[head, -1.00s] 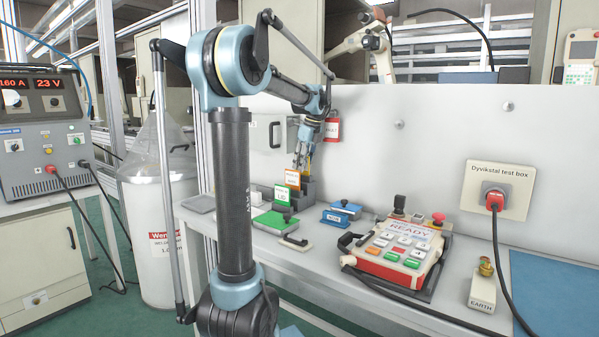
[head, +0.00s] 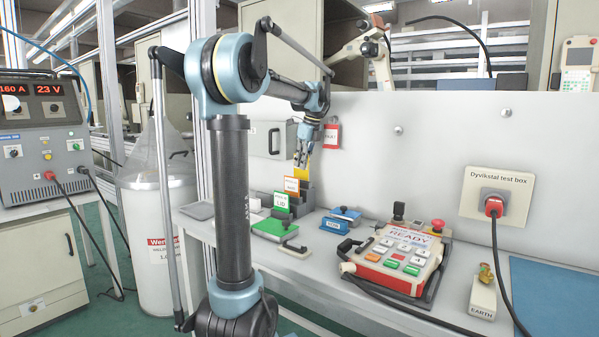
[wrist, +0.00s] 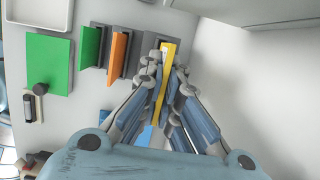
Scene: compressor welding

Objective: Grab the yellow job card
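The yellow job card (wrist: 164,75) stands on edge between my gripper's fingers (wrist: 167,72) in the wrist view, with fingers close on both sides. In the head view my gripper (head: 302,158) points down over the stepped grey card holder (head: 305,195), shut on the upper part of the yellow card (head: 302,171). The card's lower end is hidden behind the orange card (head: 291,185). A green card (head: 281,202) stands in front of the orange one, and both also show left of the yellow card in the wrist view.
A red and white control box (head: 395,262) stands to the right. The back panel (head: 440,140) rises behind. A red padlock tag (head: 332,136) hangs beside my wrist.

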